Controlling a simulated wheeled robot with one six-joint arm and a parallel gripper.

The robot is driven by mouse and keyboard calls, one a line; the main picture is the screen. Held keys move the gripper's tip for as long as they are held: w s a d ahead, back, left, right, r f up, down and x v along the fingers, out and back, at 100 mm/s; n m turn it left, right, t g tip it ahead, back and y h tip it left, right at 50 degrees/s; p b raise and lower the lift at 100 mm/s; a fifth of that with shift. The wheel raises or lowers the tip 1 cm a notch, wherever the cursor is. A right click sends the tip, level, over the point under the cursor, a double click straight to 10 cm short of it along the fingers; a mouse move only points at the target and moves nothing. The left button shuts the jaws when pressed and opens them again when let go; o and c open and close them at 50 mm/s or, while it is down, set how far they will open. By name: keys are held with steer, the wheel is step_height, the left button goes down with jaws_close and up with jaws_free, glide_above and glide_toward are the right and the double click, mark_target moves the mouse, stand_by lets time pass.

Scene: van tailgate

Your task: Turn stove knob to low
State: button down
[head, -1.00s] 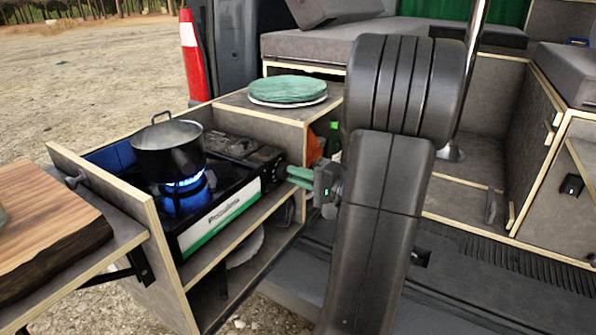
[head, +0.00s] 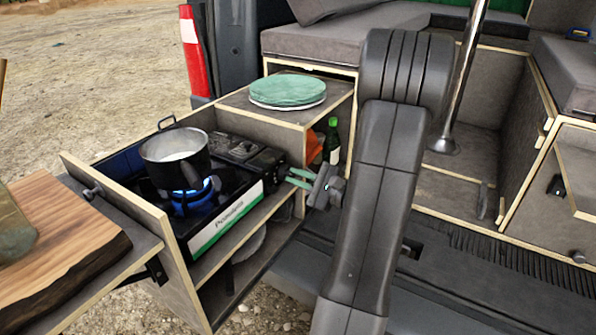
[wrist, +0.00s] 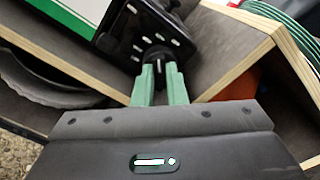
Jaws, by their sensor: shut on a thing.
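The camp stove (head: 225,215) sits in the pull-out drawer unit, with a blue flame (head: 188,193) burning under a dark pot (head: 180,160). Its black knob (wrist: 157,57) is on the dark control panel at the stove's right end. My gripper (head: 289,178) reaches it from the right. In the wrist view, the green fingers of my gripper (wrist: 160,75) stand on either side of the knob and are shut on it. A pale line shows on the knob between the fingertips. The fingers hide the knob's sides.
Green plates (head: 287,91) lie on the wooden box (head: 270,116) behind the stove. A green bottle (head: 332,140) and an orange thing stand inside it. A wooden board (head: 70,240) lies on the side shelf at left.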

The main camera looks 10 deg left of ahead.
steer(key=shift+m+p, duration=0.3)
steer(key=shift+m, duration=0.3)
steer(key=c, duration=1.5)
jaws_free()
steer(key=shift+o, duration=0.2)
steer(key=shift+d, duration=0.1)
steer(key=v, duration=1.3)
steer(key=shift+d, duration=0.35)
steer(key=shift+s, duration=0.1)
